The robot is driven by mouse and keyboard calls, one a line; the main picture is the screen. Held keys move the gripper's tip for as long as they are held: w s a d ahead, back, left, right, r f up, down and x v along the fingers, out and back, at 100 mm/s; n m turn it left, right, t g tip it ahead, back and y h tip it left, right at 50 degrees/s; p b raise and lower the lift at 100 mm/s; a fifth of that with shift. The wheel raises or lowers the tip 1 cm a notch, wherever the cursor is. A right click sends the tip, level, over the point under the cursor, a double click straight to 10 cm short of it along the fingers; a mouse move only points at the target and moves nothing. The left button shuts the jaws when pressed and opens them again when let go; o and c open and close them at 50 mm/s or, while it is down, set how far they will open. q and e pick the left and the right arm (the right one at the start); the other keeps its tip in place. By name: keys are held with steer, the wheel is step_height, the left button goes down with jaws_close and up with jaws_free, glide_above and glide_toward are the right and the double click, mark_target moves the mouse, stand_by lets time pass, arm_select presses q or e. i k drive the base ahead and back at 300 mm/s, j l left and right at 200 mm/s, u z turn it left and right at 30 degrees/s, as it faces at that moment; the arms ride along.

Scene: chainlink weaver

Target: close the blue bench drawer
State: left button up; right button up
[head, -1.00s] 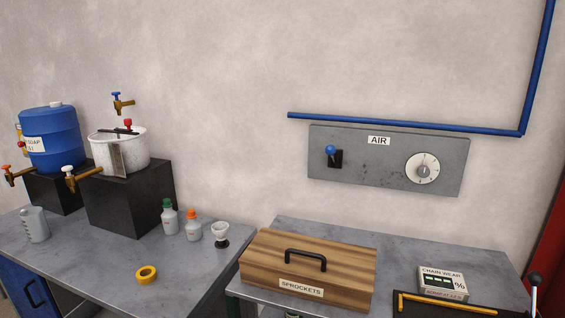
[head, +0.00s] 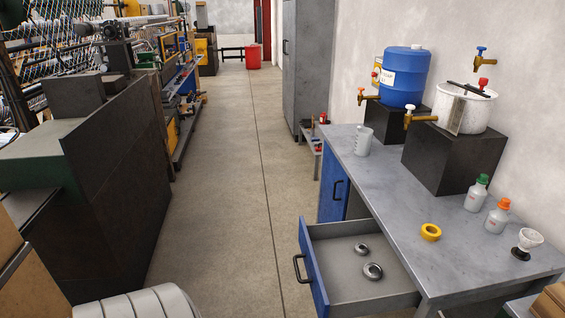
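The blue bench drawer (head: 314,270) is pulled open below the grey workbench (head: 388,196) and sticks out to the left into the aisle. Its blue front has a black handle (head: 299,268) facing the aisle. Two small round metal parts (head: 373,271) lie on the grey drawer floor. Neither of my grippers shows in the head view.
A concrete aisle (head: 225,200) runs clear left of the drawer. A dark machine casing (head: 120,180) borders it on the left. A blue cabinet door (head: 333,188) is beyond the drawer. Bottles, yellow tape (head: 431,232) and a blue drum (head: 404,80) stand on or above the bench.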

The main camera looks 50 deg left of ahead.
mark_target(339, 288)
steer(key=u, duration=1.45)
